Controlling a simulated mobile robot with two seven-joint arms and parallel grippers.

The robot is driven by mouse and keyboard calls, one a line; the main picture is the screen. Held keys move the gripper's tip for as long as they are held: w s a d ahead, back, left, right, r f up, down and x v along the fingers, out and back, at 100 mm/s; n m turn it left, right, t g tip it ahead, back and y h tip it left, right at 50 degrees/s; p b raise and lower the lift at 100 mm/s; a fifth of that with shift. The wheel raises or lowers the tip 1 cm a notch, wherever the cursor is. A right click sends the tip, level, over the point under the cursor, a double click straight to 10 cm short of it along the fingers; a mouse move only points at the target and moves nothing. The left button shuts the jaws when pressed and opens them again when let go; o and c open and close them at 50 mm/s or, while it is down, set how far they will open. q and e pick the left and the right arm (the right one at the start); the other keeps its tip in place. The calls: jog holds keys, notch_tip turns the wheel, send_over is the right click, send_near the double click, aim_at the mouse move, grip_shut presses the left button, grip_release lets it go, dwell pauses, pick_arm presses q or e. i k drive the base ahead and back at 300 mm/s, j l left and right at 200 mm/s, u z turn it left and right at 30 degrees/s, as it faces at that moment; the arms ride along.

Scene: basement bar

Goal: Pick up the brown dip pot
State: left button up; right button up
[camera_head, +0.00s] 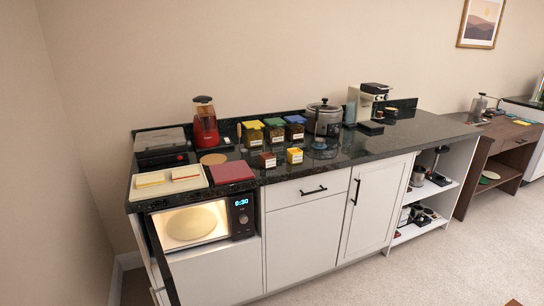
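A small dark reddish-brown pot with a pale label (268,161) stands near the front of the black counter (350,152); it looks like the brown dip pot, though its label is too small to read. A similar small yellow pot (295,157) stands a little to its right, apart from it. Neither of my grippers is in view.
Several lidded jars (275,131) stand behind the pots. A dark red board (232,172) and a light tray (168,183) lie to the left. A red blender (205,122) and a slow cooker (323,120) stand farther back. Below, a lit microwave (242,216) stands open.

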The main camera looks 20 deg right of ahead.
aim_at(267, 160)
jog(key=i+l, duration=0.35)
jog(key=l, duration=0.15)
jog(key=i+l, duration=0.35)
jog(key=l, duration=0.15)
jog(key=i+l, duration=0.75)
jog(key=l, duration=0.2)
jog(key=i+l, duration=0.35)
jog(key=l, duration=0.15)
